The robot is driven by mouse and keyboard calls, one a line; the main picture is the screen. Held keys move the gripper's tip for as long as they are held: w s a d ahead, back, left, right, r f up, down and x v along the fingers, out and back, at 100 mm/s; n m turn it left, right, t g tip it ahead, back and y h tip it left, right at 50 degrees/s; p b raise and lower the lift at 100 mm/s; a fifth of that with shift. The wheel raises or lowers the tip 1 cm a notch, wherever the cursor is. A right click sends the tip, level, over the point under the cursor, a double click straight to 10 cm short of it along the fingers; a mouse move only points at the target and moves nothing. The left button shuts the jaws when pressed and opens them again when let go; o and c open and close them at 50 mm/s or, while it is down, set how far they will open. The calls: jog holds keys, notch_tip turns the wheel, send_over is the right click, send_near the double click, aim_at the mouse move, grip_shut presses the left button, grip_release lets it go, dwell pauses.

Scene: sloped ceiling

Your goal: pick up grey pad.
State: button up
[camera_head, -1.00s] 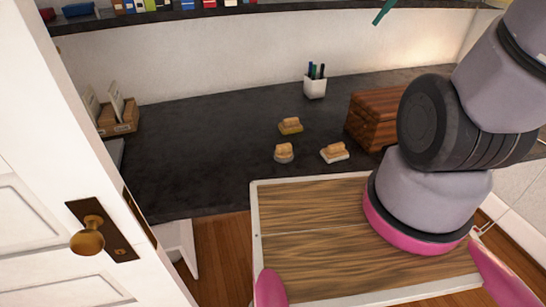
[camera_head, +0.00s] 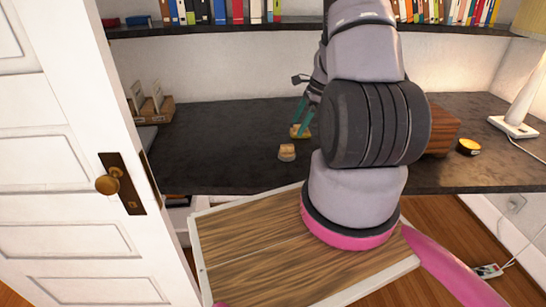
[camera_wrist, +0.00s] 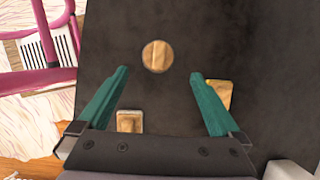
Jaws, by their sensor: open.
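The grey pad (camera_head: 286,153) is a small round block with a tan wooden grip, lying on the dark desk (camera_head: 220,150). In the wrist view a round tan-topped piece (camera_wrist: 157,56), apparently this pad, lies just beyond and between my fingertips. My gripper (camera_head: 302,120) is open and empty above the desk, its teal fingers in front of the yellow pad (camera_head: 299,132) in the head view. The wrist view shows my gripper (camera_wrist: 160,74) with the yellow pad (camera_wrist: 221,92) partly behind the right finger and a pale square pad (camera_wrist: 129,121) near the left finger's base.
A brown wooden box (camera_head: 440,132) stands right, partly behind my arm. A wooden holder (camera_head: 153,110) sits at the back left. A white door (camera_head: 75,170) stands at left. The desk's left middle is clear.

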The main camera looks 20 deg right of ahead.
aim_at(288, 145)
jog(key=x, duration=0.6)
jog(key=shift+a+f, duration=0.1)
jog(key=shift+f, duration=0.1)
jog(key=x, duration=0.5)
jog(key=shift+s+d+f, duration=0.1)
jog(key=shift+d, duration=0.1)
jog(key=c, duration=1.2)
notch_tip(288, 145, up, 10)
jog(key=shift+r, duration=0.1)
